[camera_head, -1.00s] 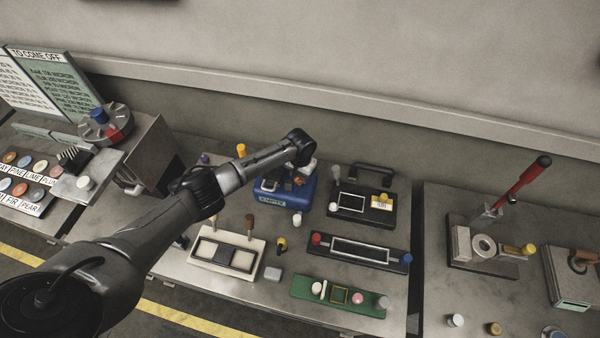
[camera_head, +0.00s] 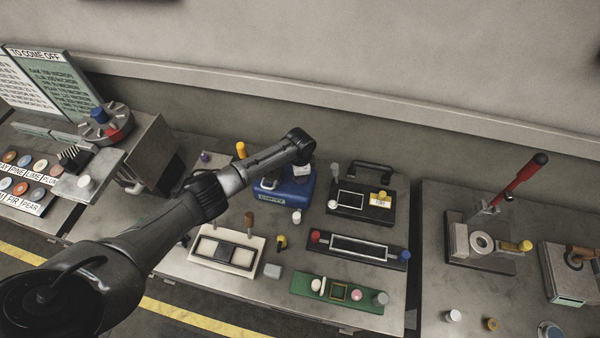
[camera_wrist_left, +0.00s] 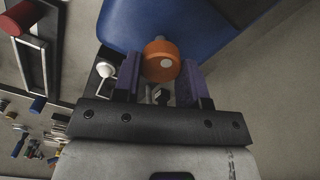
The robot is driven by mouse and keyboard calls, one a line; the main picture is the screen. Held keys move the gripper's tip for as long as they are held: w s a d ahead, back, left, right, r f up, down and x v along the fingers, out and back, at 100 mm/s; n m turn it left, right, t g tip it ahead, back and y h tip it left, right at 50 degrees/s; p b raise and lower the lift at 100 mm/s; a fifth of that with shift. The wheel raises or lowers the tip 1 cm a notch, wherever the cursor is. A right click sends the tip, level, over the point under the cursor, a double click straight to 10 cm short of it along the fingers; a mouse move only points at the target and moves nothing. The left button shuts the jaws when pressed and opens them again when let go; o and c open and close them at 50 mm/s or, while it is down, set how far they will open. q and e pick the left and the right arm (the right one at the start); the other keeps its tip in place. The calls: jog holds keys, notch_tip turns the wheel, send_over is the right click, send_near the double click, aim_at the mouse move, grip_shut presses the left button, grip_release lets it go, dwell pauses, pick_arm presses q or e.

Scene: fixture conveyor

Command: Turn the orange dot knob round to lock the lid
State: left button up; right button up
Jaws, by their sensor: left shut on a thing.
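The orange knob (camera_wrist_left: 157,52) with a white dot (camera_wrist_left: 166,63) on its face shows in the left wrist view, in front of a blue case (camera_wrist_left: 150,18). My left gripper (camera_wrist_left: 160,78) is shut on this knob, with one purple finger on either side. In the head view my left arm reaches over the blue case (camera_head: 300,194), which carries a label (camera_head: 271,198) on its front. There the knob is hidden by my gripper and wrist. My right gripper is in neither current view.
A black case with a handle (camera_head: 372,172) stands just right of the blue case. A white capped peg (camera_head: 296,216) stands in front. A black fixture (camera_head: 320,249), a cream tray (camera_head: 238,262) and a green board (camera_head: 330,303) lie nearer. The wall rises behind.

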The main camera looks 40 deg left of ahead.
pick_arm(q)
jog(key=shift+m, duration=1)
jog(key=o, duration=0.9)
jog(key=shift+o, duration=0.2)
jog(key=shift+r, duration=0.15)
notch_tip(320, 180, up, 14)
jog(key=shift+f, duration=0.2)
